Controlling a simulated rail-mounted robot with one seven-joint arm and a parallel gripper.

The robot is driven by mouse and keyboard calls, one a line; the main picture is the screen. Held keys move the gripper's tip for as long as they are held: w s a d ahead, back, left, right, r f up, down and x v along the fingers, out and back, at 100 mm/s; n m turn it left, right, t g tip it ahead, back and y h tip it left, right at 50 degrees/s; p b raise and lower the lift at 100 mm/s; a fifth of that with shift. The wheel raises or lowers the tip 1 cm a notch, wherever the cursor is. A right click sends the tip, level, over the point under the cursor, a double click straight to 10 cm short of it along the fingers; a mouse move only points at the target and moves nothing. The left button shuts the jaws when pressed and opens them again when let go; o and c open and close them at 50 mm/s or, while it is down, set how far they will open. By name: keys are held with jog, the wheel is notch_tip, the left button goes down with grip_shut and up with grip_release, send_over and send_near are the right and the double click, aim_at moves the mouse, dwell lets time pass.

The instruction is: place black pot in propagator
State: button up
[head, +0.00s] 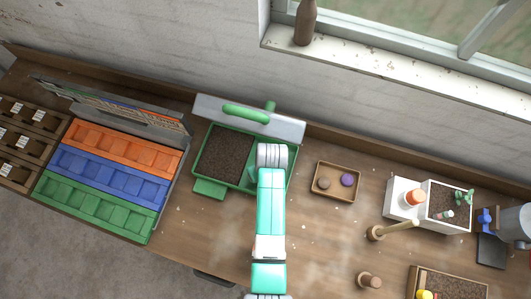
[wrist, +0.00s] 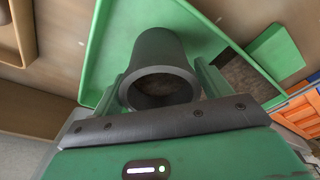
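The propagator (head: 195,165) is a green tray with dark soil in its left part. Its clear lid (head: 285,128) with a green handle stands open at the back. My gripper (head: 258,178) is over the right part of the tray, and my arm hides most of that part. In the wrist view, the black pot (wrist: 160,50) is between the two green fingers of my gripper (wrist: 165,88), which appear shut on its sides. The pot's open mouth faces the camera. The green propagator floor and wall (wrist: 98,50) show behind it. I cannot tell whether its base touches the floor.
An orange, blue and green sectioned rack (head: 108,170) stands left of the propagator. A small brown tray (head: 335,192) with a purple item is to the right. A white planter box (head: 410,185), wooden tools and a soil tray (head: 445,285) stand farther right. The front bench is mostly clear.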

jog(key=shift+r, duration=0.1)
notch_tip(320, 180, up, 12)
jog(key=s+p, duration=0.1)
jog(key=shift+s+d, duration=0.3)
jog(key=shift+d, duration=0.1)
dwell(0.5)
